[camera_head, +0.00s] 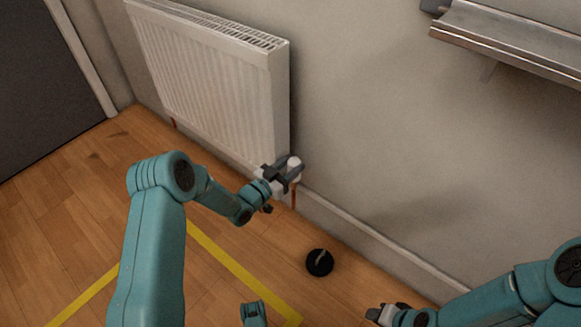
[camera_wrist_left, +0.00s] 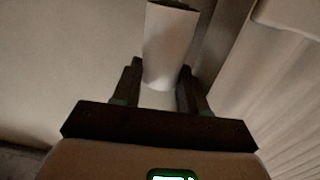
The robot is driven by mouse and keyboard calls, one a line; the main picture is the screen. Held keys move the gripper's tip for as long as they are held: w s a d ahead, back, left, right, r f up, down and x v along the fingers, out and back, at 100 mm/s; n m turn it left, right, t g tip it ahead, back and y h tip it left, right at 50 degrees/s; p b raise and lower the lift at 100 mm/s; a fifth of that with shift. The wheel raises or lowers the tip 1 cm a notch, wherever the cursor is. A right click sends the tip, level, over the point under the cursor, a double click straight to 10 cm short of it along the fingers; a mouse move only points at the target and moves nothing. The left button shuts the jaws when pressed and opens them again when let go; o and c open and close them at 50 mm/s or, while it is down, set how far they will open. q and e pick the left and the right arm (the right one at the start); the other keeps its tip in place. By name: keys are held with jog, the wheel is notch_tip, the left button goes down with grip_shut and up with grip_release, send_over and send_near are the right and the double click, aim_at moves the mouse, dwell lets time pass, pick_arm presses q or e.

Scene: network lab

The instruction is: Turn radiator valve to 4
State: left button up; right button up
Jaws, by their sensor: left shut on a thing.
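The radiator valve (camera_head: 294,168) is a white knob at the lower right corner of the white radiator (camera_head: 215,85). My left gripper (camera_head: 284,171) is at the valve, shut on its white head. In the left wrist view the white valve head (camera_wrist_left: 168,45) stands between the two dark fingers of the left gripper (camera_wrist_left: 158,88). Any numbers or marks on the valve cannot be read. My right gripper (camera_head: 378,314) is low at the right of the head view, away from the valve; its fingers are too small and dark to read.
A round black object (camera_head: 319,262) lies on the wooden floor below the valve. A reddish pipe (camera_head: 294,196) runs down under the valve. A metal shelf (camera_head: 510,40) is on the wall at upper right. Yellow tape (camera_head: 240,268) marks the floor.

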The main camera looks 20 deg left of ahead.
pick_arm(q)
jog(key=o, duration=0.8)
